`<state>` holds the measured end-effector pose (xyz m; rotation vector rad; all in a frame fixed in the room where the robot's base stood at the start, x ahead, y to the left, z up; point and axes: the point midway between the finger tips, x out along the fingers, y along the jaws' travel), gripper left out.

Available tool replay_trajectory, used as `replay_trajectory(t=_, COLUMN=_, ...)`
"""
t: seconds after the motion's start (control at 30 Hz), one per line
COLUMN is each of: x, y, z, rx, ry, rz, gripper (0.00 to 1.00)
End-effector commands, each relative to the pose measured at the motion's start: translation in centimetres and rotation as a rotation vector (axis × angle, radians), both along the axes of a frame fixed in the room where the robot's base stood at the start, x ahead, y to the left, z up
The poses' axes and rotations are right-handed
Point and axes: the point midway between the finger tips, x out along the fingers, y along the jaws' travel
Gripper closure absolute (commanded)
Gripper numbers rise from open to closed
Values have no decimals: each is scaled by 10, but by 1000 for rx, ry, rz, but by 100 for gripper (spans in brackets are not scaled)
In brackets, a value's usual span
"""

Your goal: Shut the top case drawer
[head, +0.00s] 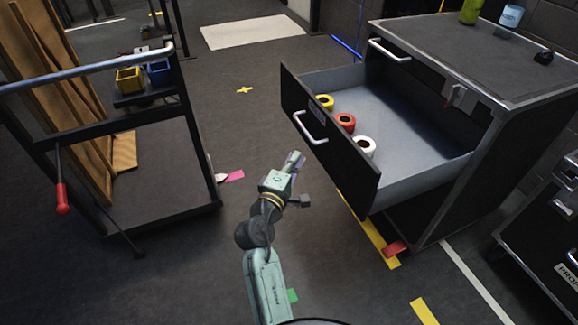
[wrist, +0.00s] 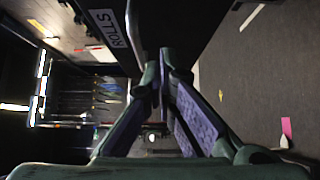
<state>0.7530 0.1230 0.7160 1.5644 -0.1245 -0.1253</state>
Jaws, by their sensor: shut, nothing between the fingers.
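The dark case (head: 470,45) stands at the right in the head view. A wide grey drawer (head: 425,150) is pulled far out of it, below a dark band with a bar handle. The drawer's black front (head: 335,150) has a silver handle (head: 310,127). My gripper (head: 296,158) is shut and empty, before the drawer front and lower left of its handle. In the wrist view the shut fingertips (wrist: 164,62) are right of the silver handle (wrist: 133,45) and the label "ROLLS" (wrist: 115,28). Whether they touch the handle is not clear.
Yellow, red and white rolls (head: 345,122) lie in the drawer near its front. A metal-railed cart (head: 150,130) stands at the left. Another dark cabinet (head: 550,215) is at the far right.

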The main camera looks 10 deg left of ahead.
Motion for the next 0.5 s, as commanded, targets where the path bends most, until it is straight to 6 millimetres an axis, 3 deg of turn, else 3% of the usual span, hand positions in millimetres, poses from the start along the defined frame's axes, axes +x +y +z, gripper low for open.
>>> replay_trajectory(t=0.17, x=36, y=-7, z=4, rx=2, ry=0, rz=-1, gripper=100)
replay_trajectory(t=0.3, x=47, y=-26, z=3, rx=2, ry=0, rz=-1, gripper=100)
replay_trajectory(t=0.5, x=54, y=-36, z=1, rx=2, ry=0, rz=1, gripper=100)
